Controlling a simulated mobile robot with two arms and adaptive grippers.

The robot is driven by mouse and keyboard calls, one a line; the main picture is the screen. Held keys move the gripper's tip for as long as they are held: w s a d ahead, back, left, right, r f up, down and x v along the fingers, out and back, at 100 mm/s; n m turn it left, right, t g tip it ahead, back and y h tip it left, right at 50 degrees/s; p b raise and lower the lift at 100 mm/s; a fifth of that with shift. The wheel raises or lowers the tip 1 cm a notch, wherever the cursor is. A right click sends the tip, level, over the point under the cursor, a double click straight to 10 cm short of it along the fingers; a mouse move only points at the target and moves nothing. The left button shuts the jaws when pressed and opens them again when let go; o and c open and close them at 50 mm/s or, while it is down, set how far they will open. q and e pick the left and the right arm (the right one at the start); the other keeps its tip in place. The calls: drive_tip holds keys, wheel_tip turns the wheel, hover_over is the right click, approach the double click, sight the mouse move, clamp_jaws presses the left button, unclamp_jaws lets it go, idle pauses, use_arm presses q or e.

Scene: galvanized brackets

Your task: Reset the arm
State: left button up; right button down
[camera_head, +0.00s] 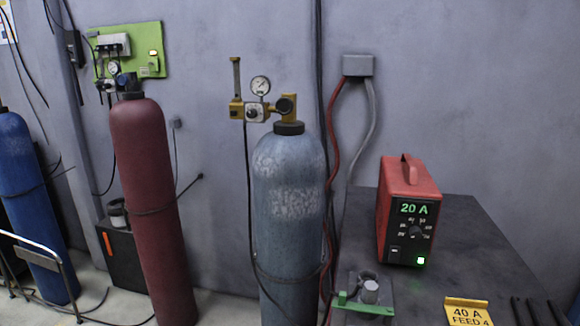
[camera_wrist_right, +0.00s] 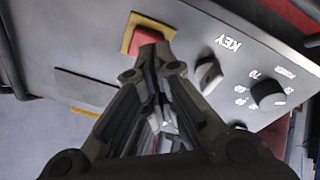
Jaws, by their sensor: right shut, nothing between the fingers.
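My right gripper (camera_wrist_right: 153,58) shows in the right wrist view with its two fingers closed together and nothing between them. Its fingertips are in front of a grey control panel (camera_wrist_right: 85,48), right at a red button (camera_wrist_right: 147,37) on a yellow square plate. The fingertips overlap the button's lower part, and I cannot tell whether they touch it. A dark knob (camera_wrist_right: 208,74) beside a KEY label and a second knob (camera_wrist_right: 268,93) with a number scale are to the right. Neither gripper shows in the head view.
In the head view, a red power unit (camera_head: 408,210) reading 20 A stands on a dark bench (camera_head: 470,245). A yellow sign (camera_head: 467,312) reads 40 A FEED 4. A grey-blue cylinder (camera_head: 289,195), a dark red cylinder (camera_head: 148,200) and a blue cylinder (camera_head: 35,215) stand along the wall.

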drive_tip(key=s+a+f+m+g+y, duration=0.2)
drive_tip(key=s+a+g, duration=0.4)
drive_tip(key=s+a, duration=0.5)
wheel_tip(320, 180, down, 31)
drive_tip(key=s+b, duration=0.2)
drive_tip(key=b, duration=0.4)
drive_tip(key=s+d+f+g+b, duration=0.1)
drive_tip(key=s+d+f+b, duration=0.1)
drive_tip(key=s+f, duration=0.6)
drive_tip(key=s+d+f+g+b, duration=0.1)
drive_tip(key=s+f+b, duration=0.2)
drive_tip(key=s+f, duration=0.6)
drive_tip(key=shift+s+d+f+b, duration=0.2)
drive_tip(key=shift+d+f+b, duration=0.2)
drive_tip(key=shift+f, duration=2.35)
